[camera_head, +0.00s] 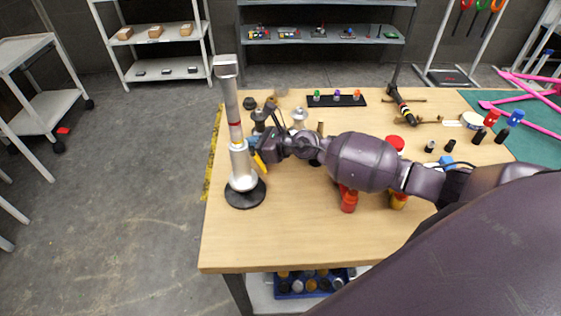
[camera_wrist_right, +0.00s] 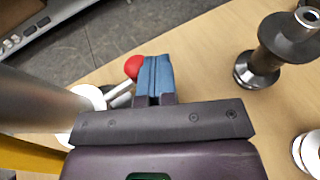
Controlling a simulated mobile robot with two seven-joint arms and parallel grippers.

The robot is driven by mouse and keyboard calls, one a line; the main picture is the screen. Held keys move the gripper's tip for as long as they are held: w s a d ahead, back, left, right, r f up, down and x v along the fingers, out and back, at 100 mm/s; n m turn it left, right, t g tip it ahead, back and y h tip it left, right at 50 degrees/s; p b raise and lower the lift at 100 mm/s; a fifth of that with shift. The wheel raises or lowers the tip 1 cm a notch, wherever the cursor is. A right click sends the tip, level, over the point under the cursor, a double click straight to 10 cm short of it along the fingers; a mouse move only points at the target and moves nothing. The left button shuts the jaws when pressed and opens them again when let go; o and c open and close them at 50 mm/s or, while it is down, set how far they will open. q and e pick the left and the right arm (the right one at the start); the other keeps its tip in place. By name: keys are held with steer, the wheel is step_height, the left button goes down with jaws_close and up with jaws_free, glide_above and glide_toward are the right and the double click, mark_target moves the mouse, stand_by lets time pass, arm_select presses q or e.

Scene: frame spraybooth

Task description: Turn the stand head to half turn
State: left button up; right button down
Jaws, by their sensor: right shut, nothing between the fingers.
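The stand is a pale grey upright post (camera_head: 231,100) on a round black base (camera_head: 246,195), with a block-shaped head (camera_head: 226,66) on top and a red ring partway up. The post shows large at the left of the right wrist view (camera_wrist_right: 40,98). There a metal lever with a red ball knob (camera_wrist_right: 133,67) sticks out from a white collar (camera_wrist_right: 88,96). My right gripper (camera_wrist_right: 153,72) is shut and empty; its blue fingers are right beside the red knob, and whether they touch it I cannot tell. In the head view my right gripper (camera_head: 254,144) is beside the post. My left gripper is not in view.
Dark and metal fittings (camera_head: 299,117) stand behind my right gripper on the wooden table (camera_head: 285,235). A black rack (camera_head: 336,101) with coloured pieces lies at the back. Red bottles (camera_head: 349,201) stand under my forearm. The table's front left is clear.

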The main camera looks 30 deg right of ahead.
steer(key=shift+w+a+f+n+g+y+b, duration=0.15)
steer(key=shift+w+a+n+g+y+b, duration=0.3)
steer(key=shift+b, duration=0.35)
steer(key=shift+a+n+b, duration=0.25)
steer(key=shift+a+b, duration=0.05)
steer(key=shift+b, duration=0.05)
steer(key=shift+g+y, duration=0.25)
steer(key=shift+d, duration=0.1)
